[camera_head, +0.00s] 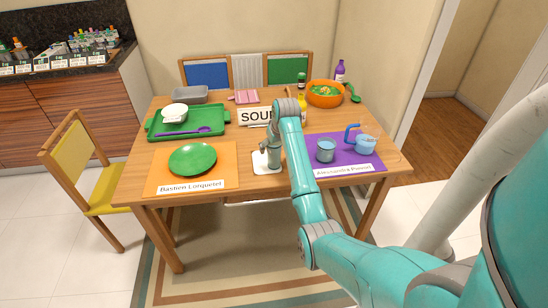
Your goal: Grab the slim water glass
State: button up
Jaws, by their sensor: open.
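My gripper (269,158) hangs from my teal arm, over the front middle of the wooden table. It is open, between the orange and purple placemats, low over a white card or pad (262,167). A small blue-grey glass (325,152) stands upright on the purple placemat (312,167), to the right of my gripper and apart from it. A light-blue cup or jug (366,145) with a darker blue handle stands to its right. I cannot tell which vessel is the slim water glass; anything directly behind my gripper is hidden.
A green plate (192,158) lies on the orange placemat (160,177). A green tray (158,133), SOUP sign (253,117), orange bowl (325,95) and purple bottle (339,71) stand farther back. A yellow chair (68,163) stands at the left.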

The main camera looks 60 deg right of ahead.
jog(key=shift+w+d+f, duration=0.1)
jog(key=shift+w+f, duration=0.05)
jog(key=shift+f, duration=0.25)
jog(key=c, duration=1.5)
jog(key=shift+r, duration=0.1)
jog(key=shift+c, duration=0.2)
